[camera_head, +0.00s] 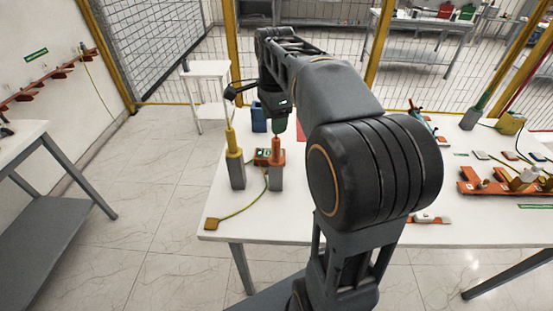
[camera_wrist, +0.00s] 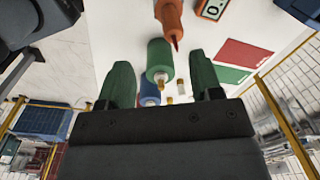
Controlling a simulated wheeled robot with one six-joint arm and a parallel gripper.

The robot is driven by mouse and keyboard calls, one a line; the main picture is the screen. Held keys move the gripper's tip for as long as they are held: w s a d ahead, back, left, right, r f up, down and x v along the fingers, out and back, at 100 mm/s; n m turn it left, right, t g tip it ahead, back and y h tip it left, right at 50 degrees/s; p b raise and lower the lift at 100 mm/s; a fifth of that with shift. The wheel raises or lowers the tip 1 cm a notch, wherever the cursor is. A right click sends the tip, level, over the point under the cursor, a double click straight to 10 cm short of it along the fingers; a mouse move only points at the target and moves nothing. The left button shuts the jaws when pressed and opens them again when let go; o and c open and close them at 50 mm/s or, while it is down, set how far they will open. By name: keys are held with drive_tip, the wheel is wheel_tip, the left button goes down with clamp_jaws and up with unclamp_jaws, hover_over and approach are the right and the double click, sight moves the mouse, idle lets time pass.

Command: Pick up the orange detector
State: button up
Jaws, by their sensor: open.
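The orange detector (camera_head: 276,152) stands upright in a grey block on the white table, in the head view. In the wrist view an orange piece with a pointed tip (camera_wrist: 169,20), seemingly the detector, shows at the top edge, beyond the fingertips. My gripper (camera_head: 280,122) is just above the detector in the head view. In the wrist view my gripper (camera_wrist: 160,66) has its two green fingers spread apart, with nothing held. A green cylinder with a brass end (camera_wrist: 160,58) shows between the fingers; its distance from them is unclear.
A yellow detector (camera_head: 233,142) in a grey block stands to the left, with a green-yellow cable on the table. An orange box with a display (camera_head: 262,157) is beside the orange detector. A blue object (camera_head: 258,117) stands behind.

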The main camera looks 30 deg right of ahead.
sight(276, 139)
drive_tip(key=f+m, duration=0.1)
drive_tip(key=f, duration=0.1)
drive_tip(key=w+d+f+m, duration=0.1)
drive_tip(key=w+f+m, duration=0.1)
drive_tip(key=f, duration=0.1)
drive_tip(key=shift+d+f+p, duration=0.3)
drive_tip(key=shift+d+p, duration=0.05)
drive_tip(key=shift+d, duration=0.05)
drive_tip(key=shift+a+f+p, duration=0.1)
drive_tip(key=shift+f+p, duration=0.45)
drive_tip(key=shift+f, duration=2.55)
drive_tip(key=c, duration=1)
